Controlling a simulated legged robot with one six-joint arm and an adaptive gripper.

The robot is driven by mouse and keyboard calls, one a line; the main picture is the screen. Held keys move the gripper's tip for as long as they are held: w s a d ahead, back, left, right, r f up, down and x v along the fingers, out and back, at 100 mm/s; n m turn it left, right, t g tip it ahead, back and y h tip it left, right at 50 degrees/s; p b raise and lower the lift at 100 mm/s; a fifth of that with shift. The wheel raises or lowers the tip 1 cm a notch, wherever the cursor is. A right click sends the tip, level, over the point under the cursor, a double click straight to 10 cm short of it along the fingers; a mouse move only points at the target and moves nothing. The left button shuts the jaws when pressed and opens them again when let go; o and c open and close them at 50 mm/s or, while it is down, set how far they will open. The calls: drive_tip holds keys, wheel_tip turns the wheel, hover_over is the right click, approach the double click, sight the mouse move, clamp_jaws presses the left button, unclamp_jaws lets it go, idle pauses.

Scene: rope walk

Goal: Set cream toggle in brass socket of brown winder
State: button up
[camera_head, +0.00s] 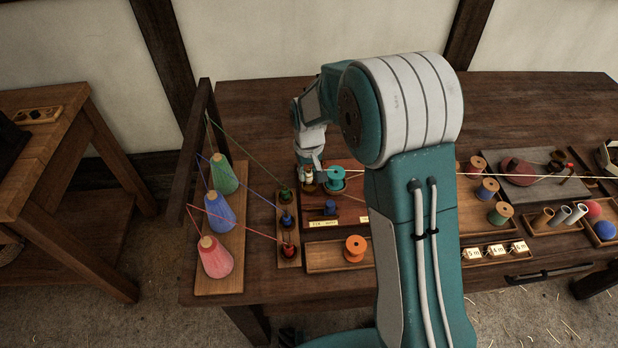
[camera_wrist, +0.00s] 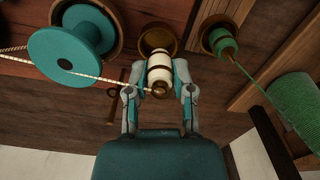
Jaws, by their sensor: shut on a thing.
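The cream toggle (camera_wrist: 159,73) has dark and brass bands and sits between my gripper's fingers (camera_wrist: 159,92), which are shut on it. In the head view my gripper (camera_head: 309,168) points down with the cream toggle (camera_head: 308,176) below it. The brass socket (camera_wrist: 152,33) lies directly beyond the toggle's end in the wrist view; it also shows under the toggle in the head view (camera_head: 308,187). I cannot tell whether the toggle's tip is inside the socket or just over it. The brown winder (camera_head: 349,214) is a reddish-brown board, partly hidden by my arm. A teal spool (camera_head: 336,178) stands beside the socket.
A narrow rail (camera_head: 289,229) with green, blue and red pegs stands left of the winder. Threads run from it to green, blue (camera_head: 221,213) and pink cones. A cream cord (camera_wrist: 110,78) stretches from the teal spool. An orange spool (camera_head: 355,248) sits in a front tray.

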sight(310, 171)
drive_tip(key=shift+f, duration=1.2)
drive_tip(key=shift+d, duration=0.1)
drive_tip(key=o, duration=0.6)
drive_tip(key=shift+f, duration=0.1)
drive_tip(key=shift+c, duration=0.2)
wheel_tip(310, 171, up, 12)
drive_tip(key=shift+r, duration=0.2)
drive_tip(key=s+d+r+m+t, duration=0.1)
drive_tip(key=s+d+r+t, duration=0.1)
drive_tip(key=s, duration=0.6)
drive_tip(key=s+d+r+m+t, duration=0.1)
drive_tip(key=s+d+r, duration=0.4)
drive_tip(key=s, duration=0.4)
drive_tip(key=s+d+r+m+t, duration=0.1)
drive_tip(key=s+d+r+t, duration=0.1)
drive_tip(key=s+r, duration=0.3)
drive_tip(key=s+d, duration=0.1)
drive_tip(key=s, duration=0.3)
drive_tip(key=shift+s+d+r+t, duration=0.15)
drive_tip(key=shift+s+r+t, duration=0.05)
drive_tip(key=shift+t, duration=0.1)
